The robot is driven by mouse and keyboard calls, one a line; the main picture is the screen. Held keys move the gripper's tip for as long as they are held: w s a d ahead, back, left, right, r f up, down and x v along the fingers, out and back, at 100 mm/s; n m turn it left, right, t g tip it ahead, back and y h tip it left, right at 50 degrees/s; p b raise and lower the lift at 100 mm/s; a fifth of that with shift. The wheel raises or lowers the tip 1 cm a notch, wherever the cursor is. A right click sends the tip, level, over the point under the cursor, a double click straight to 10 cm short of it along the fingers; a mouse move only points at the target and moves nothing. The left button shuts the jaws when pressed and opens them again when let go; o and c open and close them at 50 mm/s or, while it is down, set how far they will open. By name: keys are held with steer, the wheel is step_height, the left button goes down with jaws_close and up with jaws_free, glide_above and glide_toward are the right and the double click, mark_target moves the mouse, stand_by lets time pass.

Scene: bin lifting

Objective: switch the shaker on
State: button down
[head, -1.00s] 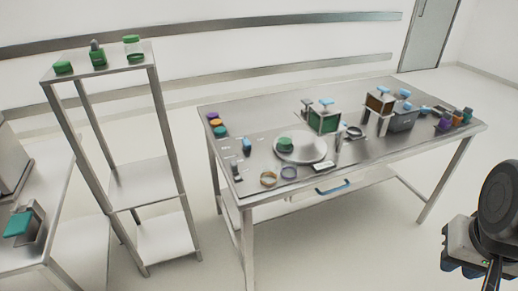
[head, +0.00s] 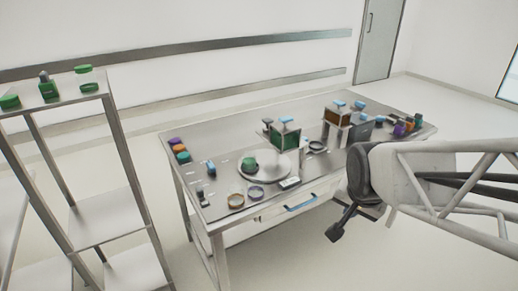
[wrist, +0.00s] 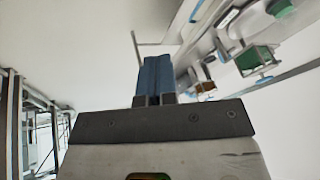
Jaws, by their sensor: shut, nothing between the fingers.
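I cannot tell for certain which thing is the shaker. The likeliest is the pale round plate (head: 263,176) on the steel table, with a green item (head: 249,164) on it and a small white box (head: 289,183) at its front right. Any switch is too small to make out. My gripper (wrist: 153,62) shows in the wrist view with its two blue fingers together and empty. It is in the air, apart from the table. In the head view my arm reaches in from the right, in front of the table's right part.
A steel shelf (head: 65,98) with green-topped items stands at the left. The floor before the table is clear.

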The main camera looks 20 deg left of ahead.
mark_target(201, 195)
steer(key=w+a+f+m+y, duration=0.2)
steer(key=a+f, duration=0.2)
steer(key=a, duration=0.8)
steer(key=w+a+f+m+t+y, duration=0.1)
steer(key=a+f, duration=0.3)
steer(key=a, duration=0.8)
steer(key=w+a+f+m+y, duration=0.2)
steer(key=a+f, duration=0.3)
steer(key=a, duration=0.7)
steer(key=shift+w+a+m+t+y, duration=0.15)
steer(key=shift+w+m+t+y, duration=0.2)
steer(key=shift+w, duration=0.45)
steer(key=shift+w, duration=0.1)
steer(key=shift+x, duration=5)
steer(key=shift+w+a+r, duration=0.1)
steer(key=shift+w+a, duration=1.2)
steer(key=shift+a, duration=0.1)
steer(key=shift+w+a, duration=1.85)
